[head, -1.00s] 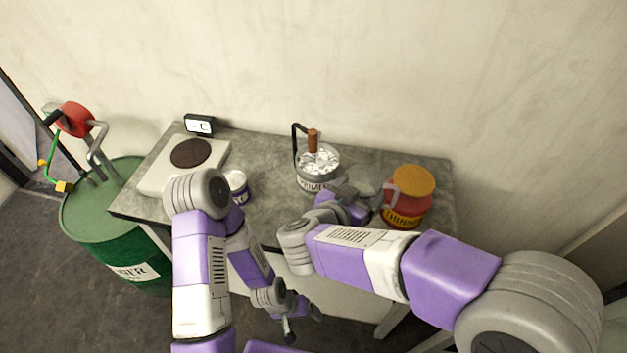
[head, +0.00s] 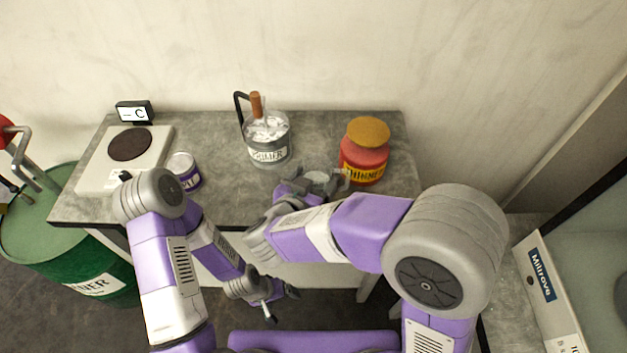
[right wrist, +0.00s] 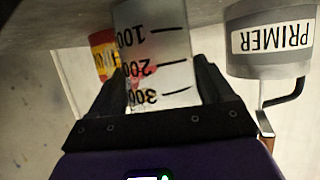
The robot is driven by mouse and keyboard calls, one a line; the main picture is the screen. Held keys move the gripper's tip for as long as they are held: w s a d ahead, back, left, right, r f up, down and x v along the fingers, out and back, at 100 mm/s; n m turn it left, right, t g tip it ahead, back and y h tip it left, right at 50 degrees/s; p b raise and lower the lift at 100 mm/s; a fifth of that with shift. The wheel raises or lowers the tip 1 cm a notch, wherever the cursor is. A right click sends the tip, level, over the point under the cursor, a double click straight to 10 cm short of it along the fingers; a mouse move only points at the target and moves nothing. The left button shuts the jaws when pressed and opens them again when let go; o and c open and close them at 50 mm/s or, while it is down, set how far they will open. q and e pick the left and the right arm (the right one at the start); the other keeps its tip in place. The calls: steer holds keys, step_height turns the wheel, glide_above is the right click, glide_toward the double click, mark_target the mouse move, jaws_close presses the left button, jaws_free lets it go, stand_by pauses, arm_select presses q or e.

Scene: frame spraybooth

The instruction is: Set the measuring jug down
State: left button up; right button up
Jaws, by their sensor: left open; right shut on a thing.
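The clear measuring jug (right wrist: 155,60) with black marks 100, 200 and 300 stands between the fingers of my right gripper (right wrist: 158,85), which is shut on it. The right wrist view is upside down, and the jug's base is cut off at its top edge. In the head view the jug (head: 318,179) is small and partly hidden by my right gripper (head: 308,186), over the front part of the grey table (head: 235,205). I cannot tell whether its base touches the table. My left gripper (head: 279,302) is open and empty, low in front of the table.
A primer pot (head: 268,153) with a brown-handled stick stands behind the jug. A red thinner jar (head: 364,158) is close on its right. A small purple-white tin (head: 185,171), a white hotplate (head: 94,165) and a display (head: 134,112) are left. A green drum (head: 60,245) stands beside the table.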

steer(key=o, duration=1.1)
steer(key=shift+f, duration=0.1)
steer(key=shift+r, duration=0.25)
steer(key=p+v, duration=0.4)
steer(key=v, duration=0.8)
steer(key=shift+a+f, duration=0.1)
